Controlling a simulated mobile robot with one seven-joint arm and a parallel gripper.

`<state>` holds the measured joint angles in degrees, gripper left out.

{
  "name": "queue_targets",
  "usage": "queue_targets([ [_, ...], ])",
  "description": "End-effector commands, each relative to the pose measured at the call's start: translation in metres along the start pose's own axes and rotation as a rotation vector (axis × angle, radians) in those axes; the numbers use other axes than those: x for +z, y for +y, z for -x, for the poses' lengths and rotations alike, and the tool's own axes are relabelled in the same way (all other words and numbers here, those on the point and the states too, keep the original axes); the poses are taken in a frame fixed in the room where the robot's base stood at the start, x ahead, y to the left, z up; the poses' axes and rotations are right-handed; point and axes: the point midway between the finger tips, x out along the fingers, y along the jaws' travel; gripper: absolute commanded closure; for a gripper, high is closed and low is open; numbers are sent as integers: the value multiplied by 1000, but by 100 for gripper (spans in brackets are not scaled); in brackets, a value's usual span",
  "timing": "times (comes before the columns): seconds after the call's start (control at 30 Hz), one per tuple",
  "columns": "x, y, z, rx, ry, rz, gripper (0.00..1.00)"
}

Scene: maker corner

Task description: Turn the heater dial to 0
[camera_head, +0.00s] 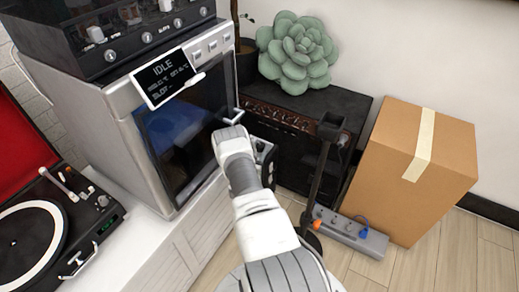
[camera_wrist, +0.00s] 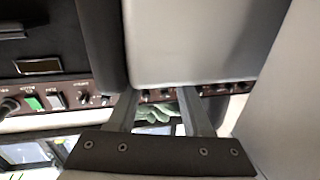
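My gripper (camera_wrist: 158,94) shows in the wrist view with its two fingers apart and nothing held between them. The fingertips are near a dark control panel with a row of small knobs (camera_wrist: 104,100), a green switch (camera_wrist: 33,102) and a white switch (camera_wrist: 57,101). I cannot tell which knob is the heater dial, and no dial setting is readable. In the head view my arm covers most of the gripper. Part of a dark unit with small knobs (camera_head: 262,151) shows just right of my arm, beside the silver machine (camera_head: 163,130).
The silver machine has an IDLE display (camera_head: 165,77) and a protruding handle (camera_head: 233,117). A turntable (camera_head: 40,235) stands at left. A dark cabinet (camera_head: 345,108) bears a green plant (camera_head: 296,52). A cardboard box (camera_head: 412,172) and a power strip (camera_head: 350,232) are on the floor.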

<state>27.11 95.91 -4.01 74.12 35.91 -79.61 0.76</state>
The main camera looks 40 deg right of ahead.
Motion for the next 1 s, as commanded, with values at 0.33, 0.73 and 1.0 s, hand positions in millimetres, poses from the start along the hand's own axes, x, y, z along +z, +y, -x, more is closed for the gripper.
queue_targets([
  [0.33,0,0,0,-10,0,1,100],
  [0.73,0,6,-1,-298,-16,3,100],
  [1.0,0,6,-1,-396,-25,0,100],
])
